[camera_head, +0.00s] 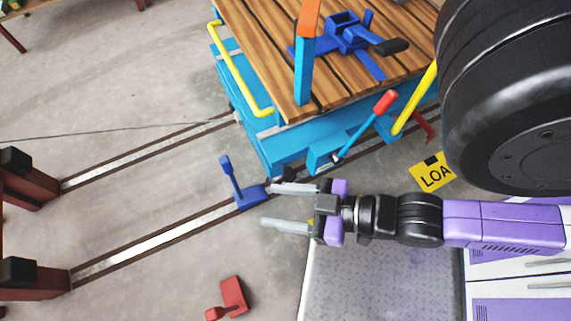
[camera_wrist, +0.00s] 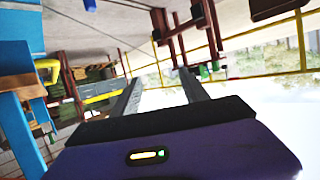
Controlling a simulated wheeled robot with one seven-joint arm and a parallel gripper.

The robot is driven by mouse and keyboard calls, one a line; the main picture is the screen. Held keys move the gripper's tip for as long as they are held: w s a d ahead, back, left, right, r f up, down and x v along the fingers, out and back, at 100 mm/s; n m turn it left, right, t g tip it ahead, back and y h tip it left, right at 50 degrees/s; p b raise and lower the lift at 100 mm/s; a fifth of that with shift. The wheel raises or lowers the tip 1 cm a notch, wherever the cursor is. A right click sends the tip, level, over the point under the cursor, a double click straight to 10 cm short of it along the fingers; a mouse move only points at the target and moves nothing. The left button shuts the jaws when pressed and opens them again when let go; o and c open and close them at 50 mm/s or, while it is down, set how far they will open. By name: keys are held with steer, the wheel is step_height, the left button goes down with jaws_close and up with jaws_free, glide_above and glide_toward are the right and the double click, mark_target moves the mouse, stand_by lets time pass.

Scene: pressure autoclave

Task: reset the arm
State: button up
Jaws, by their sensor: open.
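My gripper (camera_head: 292,207) is at the end of my purple and black arm, which reaches in from the right in the head view. Its two grey fingers point left and stand apart with nothing between them. In the wrist view the gripper (camera_wrist: 160,88) also shows open and empty, with the hall beyond it. In the head view the fingers show in front of the floor and rails, near a blue lever piece (camera_head: 242,187). I cannot tell how high above the floor they are.
A blue cart (camera_head: 262,150) with a wooden deck (camera_head: 270,50), yellow handles and a red-tipped lever (camera_head: 370,123) stands behind my gripper. A large black round body (camera_head: 510,90) fills the upper right. Dark red stands (camera_head: 30,280) are at left. A red piece (camera_head: 232,295) lies below. Open floor lies upper left.

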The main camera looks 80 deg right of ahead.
steer(key=shift+n+t, duration=0.3)
steer(key=shift+t, duration=0.2)
steer(key=r, duration=0.3)
steer(key=s+r, duration=0.1)
steer(key=shift+s+a+r, duration=0.1)
steer(key=shift+a+r, duration=0.05)
steer(key=shift+a, duration=0.1)
step_height(320, 180, up, 12)
steer(key=p, duration=1.2)
steer(key=shift+r, duration=0.15)
steer(key=shift+c, duration=0.4)
